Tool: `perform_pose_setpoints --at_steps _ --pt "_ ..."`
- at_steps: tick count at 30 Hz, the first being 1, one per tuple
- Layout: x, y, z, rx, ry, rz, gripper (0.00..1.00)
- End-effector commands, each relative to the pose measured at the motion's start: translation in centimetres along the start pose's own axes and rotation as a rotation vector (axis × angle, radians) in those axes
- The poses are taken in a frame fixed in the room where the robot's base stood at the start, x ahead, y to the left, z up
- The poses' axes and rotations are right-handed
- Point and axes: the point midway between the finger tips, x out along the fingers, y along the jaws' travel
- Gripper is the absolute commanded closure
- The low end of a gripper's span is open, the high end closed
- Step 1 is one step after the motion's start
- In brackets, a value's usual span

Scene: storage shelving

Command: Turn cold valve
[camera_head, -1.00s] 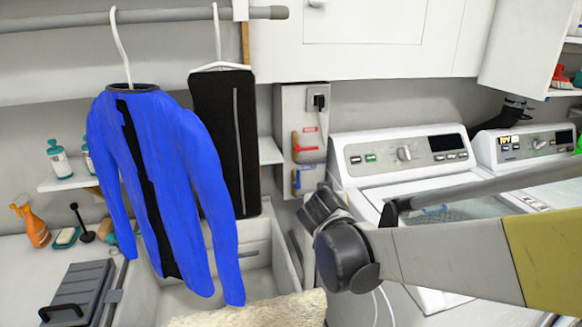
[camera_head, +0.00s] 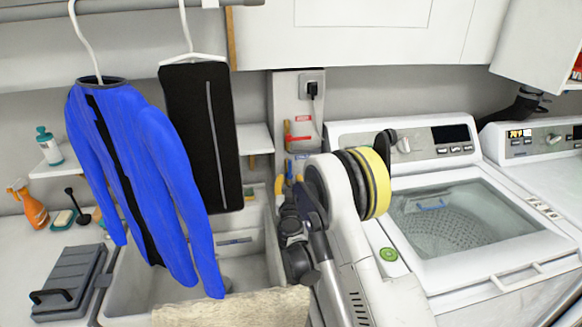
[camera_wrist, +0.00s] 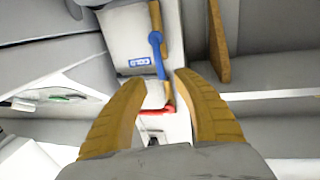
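The blue cold valve handle (camera_wrist: 157,52) shows in the wrist view beside a blue COLD label (camera_wrist: 142,62), just beyond my fingertips. A red valve handle (camera_wrist: 158,111) shows lower, between the fingers. My gripper (camera_wrist: 160,80) is open, its two yellow-brown fingers apart with nothing held. The red handle (camera_head: 288,136) shows at the panel's left; the cold valve is mostly hidden behind my gripper there. I cannot tell whether a finger touches it.
A blue jacket (camera_head: 140,170) and black trousers (camera_head: 190,130) hang left of the panel, above a sink (camera_head: 130,307). A small shelf (camera_head: 255,139) lies left of the valves. A washing machine (camera_head: 500,275) stands at right, behind my arm.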

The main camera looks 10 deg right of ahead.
Motion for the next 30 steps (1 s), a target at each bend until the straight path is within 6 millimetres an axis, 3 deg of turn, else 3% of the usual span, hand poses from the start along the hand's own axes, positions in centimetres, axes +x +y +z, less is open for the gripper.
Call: perform_pose_setpoints --at_steps 6,12,24,25,28,30 --pt "4.6 0.1 0.2 0.0 -0.001 0.002 0.65" --pt "7.5 0.1 0.1 0.0 -0.001 0.001 0.65" --pt "8.4 0.1 0.0 0.0 -0.001 0.001 0.65" --pt "8.4 0.1 0.0 0.0 -0.001 0.001 0.69" --pt "8.4 0.1 0.0 0.0 -0.001 0.001 1.0" --pt "8.4 0.1 0.0 0.0 -0.001 0.001 1.0"
